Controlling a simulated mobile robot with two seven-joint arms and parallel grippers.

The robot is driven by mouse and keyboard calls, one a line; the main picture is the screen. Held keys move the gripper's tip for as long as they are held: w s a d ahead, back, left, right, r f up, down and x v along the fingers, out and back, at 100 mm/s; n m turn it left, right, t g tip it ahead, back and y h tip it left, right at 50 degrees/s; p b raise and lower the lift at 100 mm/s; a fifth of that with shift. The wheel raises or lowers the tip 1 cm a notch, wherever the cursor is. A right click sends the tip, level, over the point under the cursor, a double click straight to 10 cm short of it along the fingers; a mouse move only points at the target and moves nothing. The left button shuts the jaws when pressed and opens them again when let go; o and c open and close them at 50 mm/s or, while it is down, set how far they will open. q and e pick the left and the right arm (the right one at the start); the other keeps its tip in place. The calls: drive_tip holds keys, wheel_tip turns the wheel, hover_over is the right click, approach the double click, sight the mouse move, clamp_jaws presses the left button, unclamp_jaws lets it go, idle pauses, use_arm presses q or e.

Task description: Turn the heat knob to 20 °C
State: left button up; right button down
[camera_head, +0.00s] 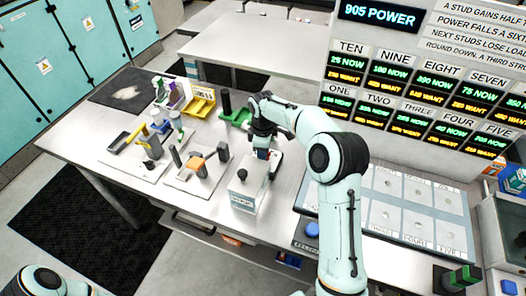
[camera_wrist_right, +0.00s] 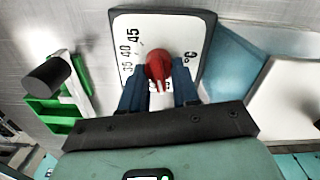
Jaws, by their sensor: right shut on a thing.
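The heat knob (camera_wrist_right: 158,66) is red with a white pointer mark. It sits on a white dial plate (camera_wrist_right: 181,28) with a dark rim, marked 35, 40, 45 and °C. In the wrist view the pointer faces down, toward my gripper. The lower part of the scale is hidden by the knob and fingers, so I cannot read the setting. My right gripper (camera_wrist_right: 159,88) is shut on the knob, a blue finger on each side. In the head view my right gripper (camera_head: 264,150) is at the dial, mostly hiding the knob. My left gripper is out of view.
A white box with a black knob (camera_head: 243,174) stands in front of the dial. Green (camera_head: 236,117) and yellow (camera_head: 201,104) holders stand behind and left, with several fixtures on the white table (camera_head: 88,140). A display panel (camera_head: 415,100) and a tilted board (camera_head: 385,215) are at right.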

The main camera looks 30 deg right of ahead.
drive_tip(key=shift+n, duration=0.3)
idle(0.4)
drive_tip(key=c, duration=0.8)
unclamp_jaws()
drive_tip(key=shift+r, duration=0.15)
drive_tip(key=shift+r, duration=6.6)
